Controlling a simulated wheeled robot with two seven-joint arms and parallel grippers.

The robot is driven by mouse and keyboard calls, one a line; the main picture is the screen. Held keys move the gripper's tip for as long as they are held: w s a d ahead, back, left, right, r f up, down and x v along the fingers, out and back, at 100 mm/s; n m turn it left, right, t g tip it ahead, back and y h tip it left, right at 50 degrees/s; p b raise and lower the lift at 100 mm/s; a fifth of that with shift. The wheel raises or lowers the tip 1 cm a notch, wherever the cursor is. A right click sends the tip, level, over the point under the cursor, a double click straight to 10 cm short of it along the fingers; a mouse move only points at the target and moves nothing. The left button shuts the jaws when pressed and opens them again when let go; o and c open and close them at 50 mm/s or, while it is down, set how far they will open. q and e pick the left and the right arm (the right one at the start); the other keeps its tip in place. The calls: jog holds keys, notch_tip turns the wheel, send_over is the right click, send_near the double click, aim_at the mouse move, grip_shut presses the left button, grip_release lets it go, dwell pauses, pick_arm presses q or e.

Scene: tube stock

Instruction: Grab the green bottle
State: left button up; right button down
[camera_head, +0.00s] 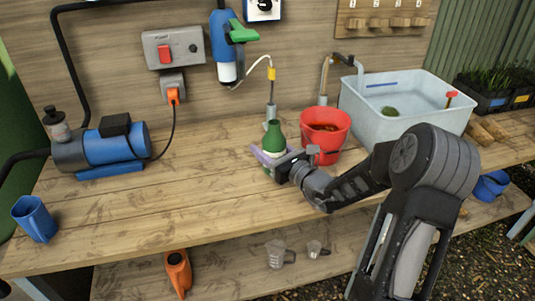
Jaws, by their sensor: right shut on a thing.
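The green bottle (274,136) stands upright on the wooden workbench, left of the red bucket. My right gripper (268,157) reaches in from the right and is shut on the bottle's lower part. The fingers and wrist hide part of the bottle's base, so I cannot tell whether it touches the bench. My left gripper is not in view.
A red bucket (336,140) stands right beside the bottle, with a metal pipe (271,90) behind. A water tank (375,112) is further right. A blue pump (112,150) and blue jug (34,217) stand left. The bench's front left (180,213) is clear.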

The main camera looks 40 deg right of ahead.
jog(key=shift+r, duration=0.85)
dwell(0.3)
